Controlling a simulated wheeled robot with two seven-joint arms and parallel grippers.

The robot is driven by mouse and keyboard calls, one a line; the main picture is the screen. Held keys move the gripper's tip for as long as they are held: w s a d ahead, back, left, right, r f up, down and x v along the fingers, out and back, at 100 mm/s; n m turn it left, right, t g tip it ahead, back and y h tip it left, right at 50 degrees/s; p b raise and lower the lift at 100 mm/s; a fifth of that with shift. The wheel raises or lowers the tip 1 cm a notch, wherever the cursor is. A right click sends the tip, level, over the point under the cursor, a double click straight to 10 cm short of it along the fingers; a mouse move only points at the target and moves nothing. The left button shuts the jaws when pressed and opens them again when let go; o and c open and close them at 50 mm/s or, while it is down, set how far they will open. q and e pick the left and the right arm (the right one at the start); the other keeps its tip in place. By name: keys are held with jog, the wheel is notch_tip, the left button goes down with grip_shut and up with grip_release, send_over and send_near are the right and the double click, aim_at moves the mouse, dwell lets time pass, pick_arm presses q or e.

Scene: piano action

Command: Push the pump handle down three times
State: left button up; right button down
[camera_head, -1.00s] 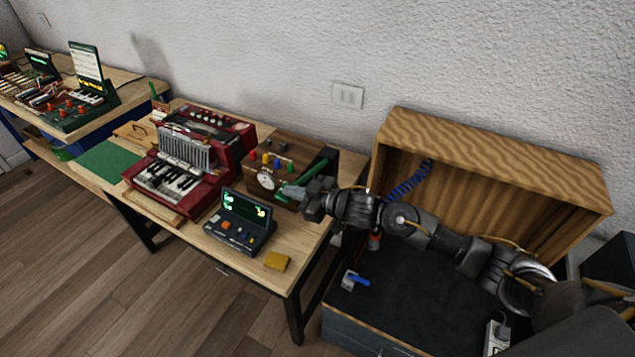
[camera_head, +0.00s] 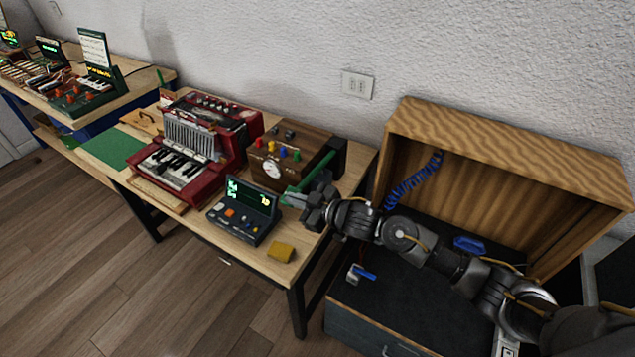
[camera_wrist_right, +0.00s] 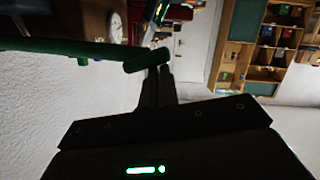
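The pump is a brown wooden box (camera_head: 271,169) with a round white gauge and coloured knobs, standing on the wooden table. Its green handle (camera_head: 318,168) runs along the box's right side and slopes down toward the front. My right gripper (camera_head: 308,205) is at the handle's front end, low beside the box. In the right wrist view, the green bar ends in a green cylinder (camera_wrist_right: 147,60). My right gripper's fingers (camera_wrist_right: 157,72) look shut together, with their tips at the cylinder; the cylinder is not between them. My left gripper is not in view.
A dark console with a lit screen (camera_head: 243,210) stands in front of the box, close to my right gripper. A yellow block (camera_head: 281,252) lies near the table's front edge. A red accordion (camera_head: 190,150) stands left. An open wooden case (camera_head: 500,145) is on the right.

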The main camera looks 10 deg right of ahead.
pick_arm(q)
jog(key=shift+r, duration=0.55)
pick_arm(e)
jog(key=s+d+r, duration=0.6)
jog(key=s, duration=0.1)
jog(key=shift+s, duration=0.35)
